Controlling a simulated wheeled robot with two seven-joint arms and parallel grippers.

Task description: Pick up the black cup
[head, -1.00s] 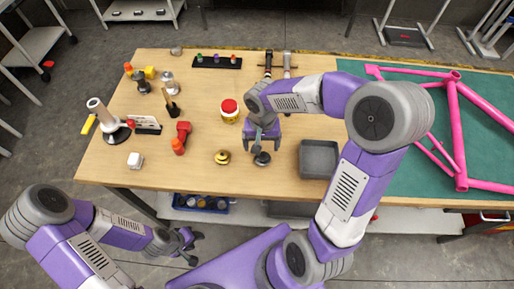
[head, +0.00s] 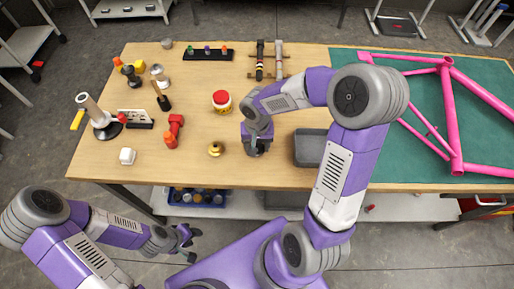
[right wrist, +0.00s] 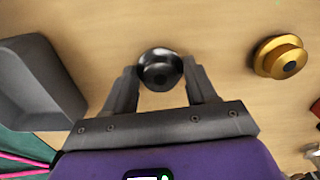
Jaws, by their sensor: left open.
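The black cup (right wrist: 160,70) stands on the wooden table, seen from above in the right wrist view as a round dark piece with a shiny rim. My right gripper (right wrist: 160,76) is open, with one finger on each side of the cup and narrow gaps beside it. In the head view my right gripper (head: 257,146) is low over the table and hides most of the cup. My left gripper (head: 188,241) is open and empty, below the table's front edge.
A gold round piece (head: 215,149) sits just left of the right gripper. A grey tray (head: 309,148) stands close on its right. A pink frame (head: 447,110) lies on the green mat (head: 350,66).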

